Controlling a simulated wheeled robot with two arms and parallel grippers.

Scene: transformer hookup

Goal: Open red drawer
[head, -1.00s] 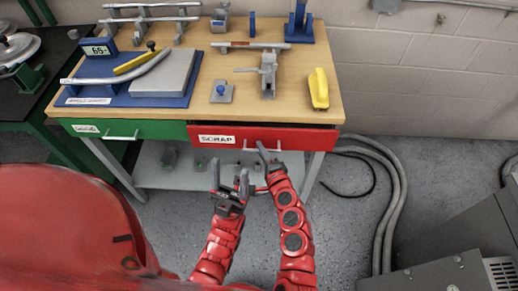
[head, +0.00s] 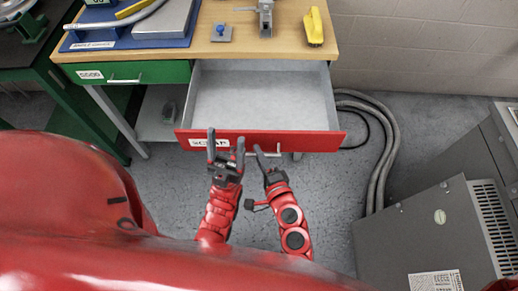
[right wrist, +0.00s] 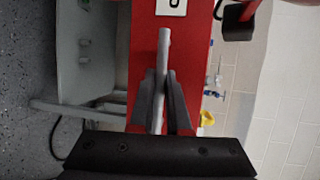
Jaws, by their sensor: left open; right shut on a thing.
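The red drawer (head: 310,142) with the scrap label is pulled well out of the workbench in the head view. Its grey inside (head: 262,98) is visible and looks empty. My right gripper (head: 267,154) is at the drawer front, and in the right wrist view its fingers (right wrist: 160,100) are closed around the light metal bar handle (right wrist: 164,45). My left gripper (head: 225,142) is open and empty, in front of the drawer's label end, its fingertips overlapping the red front in the picture. I cannot tell if it touches.
The green drawer (head: 130,73) to the left is shut. The wooden bench top (head: 355,40) above holds a yellow-handled tool (head: 314,27) and a blue-knobbed block (head: 221,33). Grey hoses (head: 385,150) and a grey cabinet (head: 430,235) stand to the right.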

